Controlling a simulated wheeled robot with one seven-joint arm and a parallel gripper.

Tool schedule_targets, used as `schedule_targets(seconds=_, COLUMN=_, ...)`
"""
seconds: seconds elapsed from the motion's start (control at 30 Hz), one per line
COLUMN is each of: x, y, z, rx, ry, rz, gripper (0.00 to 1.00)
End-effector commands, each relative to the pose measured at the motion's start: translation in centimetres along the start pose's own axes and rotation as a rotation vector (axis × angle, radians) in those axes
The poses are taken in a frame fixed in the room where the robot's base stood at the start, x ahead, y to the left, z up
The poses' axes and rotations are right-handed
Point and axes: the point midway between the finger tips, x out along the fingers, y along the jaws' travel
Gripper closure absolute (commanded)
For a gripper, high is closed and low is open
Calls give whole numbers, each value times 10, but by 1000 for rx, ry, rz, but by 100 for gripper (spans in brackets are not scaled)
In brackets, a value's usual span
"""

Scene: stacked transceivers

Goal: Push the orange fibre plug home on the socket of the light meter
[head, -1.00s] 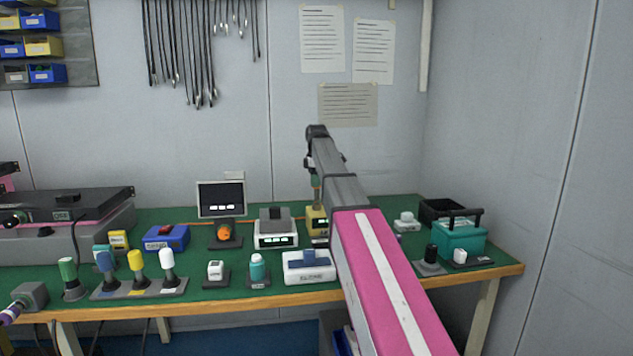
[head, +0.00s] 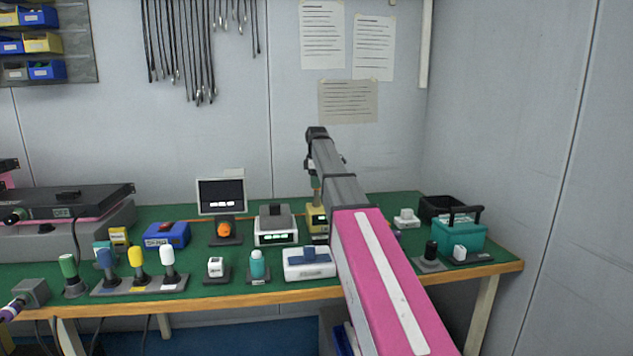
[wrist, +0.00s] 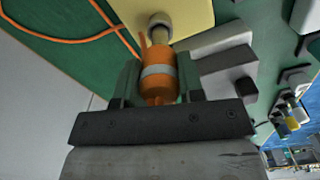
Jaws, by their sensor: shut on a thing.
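The light meter (head: 317,221) is a yellow box at the back middle of the green bench, partly hidden by my arm. In the wrist view its yellow face (wrist: 200,17) fills the top, with a round pale and dark socket (wrist: 159,27) on it. The orange fibre plug (wrist: 156,90) has a grey band and points at the socket. Its front end is in line with the socket and looks to meet it; I cannot tell how deep it sits. My gripper (wrist: 158,72) is shut on the plug, one finger on each side. In the head view my arm hides the plug.
An orange cable (wrist: 75,38) loops over the green bench beside the meter. A grey-white device (head: 276,234) stands left of the meter, and a white box with a blue top (head: 309,264) stands in front. A teal case (head: 458,235) is at the right.

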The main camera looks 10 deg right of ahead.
Motion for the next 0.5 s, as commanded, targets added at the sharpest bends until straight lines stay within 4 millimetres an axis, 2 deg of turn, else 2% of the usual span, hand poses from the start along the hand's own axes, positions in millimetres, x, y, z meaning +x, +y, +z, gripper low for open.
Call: schedule_targets(seconds=0.5, x=12, y=0, z=0, rx=0, ry=0, rz=-1, gripper=100)
